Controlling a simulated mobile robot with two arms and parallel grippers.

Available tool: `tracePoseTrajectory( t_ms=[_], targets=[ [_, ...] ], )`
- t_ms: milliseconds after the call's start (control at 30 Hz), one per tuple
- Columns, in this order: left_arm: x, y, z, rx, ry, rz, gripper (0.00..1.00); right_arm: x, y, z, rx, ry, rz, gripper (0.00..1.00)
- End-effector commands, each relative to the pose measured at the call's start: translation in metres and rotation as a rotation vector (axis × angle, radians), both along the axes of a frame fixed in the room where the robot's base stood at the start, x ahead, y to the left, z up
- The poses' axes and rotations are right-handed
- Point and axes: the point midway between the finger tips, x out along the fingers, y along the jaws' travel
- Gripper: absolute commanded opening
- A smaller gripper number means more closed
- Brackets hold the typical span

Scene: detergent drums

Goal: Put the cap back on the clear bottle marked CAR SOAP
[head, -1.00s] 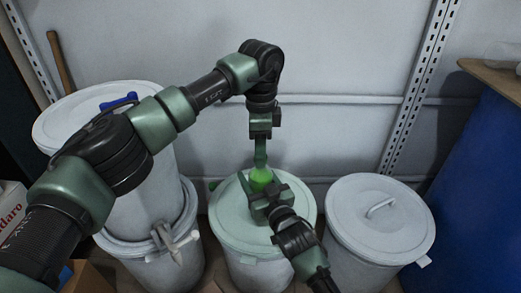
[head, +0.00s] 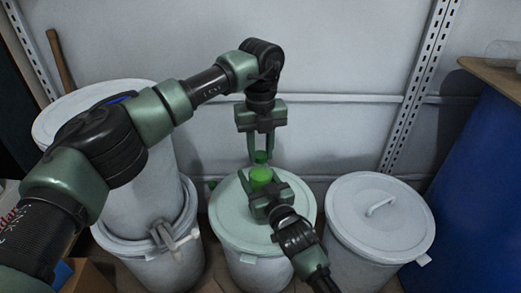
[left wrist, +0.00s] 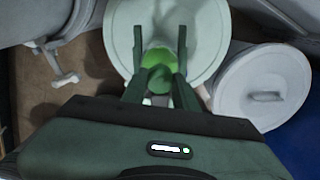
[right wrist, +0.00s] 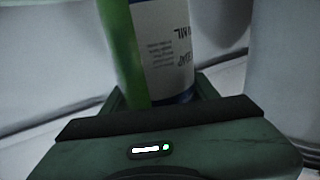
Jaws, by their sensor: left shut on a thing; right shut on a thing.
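The CAR SOAP bottle (head: 260,176) shows green and stands upright over the middle drum's lid. In the right wrist view the bottle (right wrist: 168,45) is partly green, with a white label turned upside down. My right gripper (head: 265,198) is shut on its lower part from the front. My left gripper (head: 261,156) points down from above, a finger on each side of a small green cap (head: 261,157). The cap appears just above or behind the bottle's top, with a small gap in the picture. In the left wrist view green shapes overlap between the fingers (left wrist: 160,40).
The middle drum's pale lid (head: 228,222) lies under both grippers. A lidded drum (head: 378,212) stands to the right, stacked drums (head: 150,200) to the left, and a blue drum (head: 470,180) at far right. The wall with metal rails is close behind.

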Motion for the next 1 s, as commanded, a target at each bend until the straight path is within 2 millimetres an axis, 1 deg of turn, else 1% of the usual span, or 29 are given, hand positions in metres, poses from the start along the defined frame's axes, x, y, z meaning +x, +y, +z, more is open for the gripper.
tracePoseTrajectory(
  t_ms=[100, 800, 900, 1000],
  targets=[
    [0.0003, 0.0005, 0.0, 0.001, -0.001, -0.288, 0.0, 0.0002, -0.0004, -0.0003, 0.0, 0.001, -0.001, 0.0],
    [0.0006, 0.0006, -0.0012, 0.0, 0.0, -2.043, 0.0, 0.0001, -0.0004, -0.0003, 0.0, 0.001, -0.001, 0.0],
    [0.0007, 0.0005, -0.0012, 0.001, 0.0, -2.28, 0.0, 0.0001, -0.0004, -0.0003, 0.0, 0.0, -0.001, 0.0],
    [0.0007, 0.0005, -0.0012, 0.001, -0.001, -2.468, 0.0, 0.0001, -0.0004, -0.0003, 0.0, 0.0, -0.001, 0.0]
  ],
)
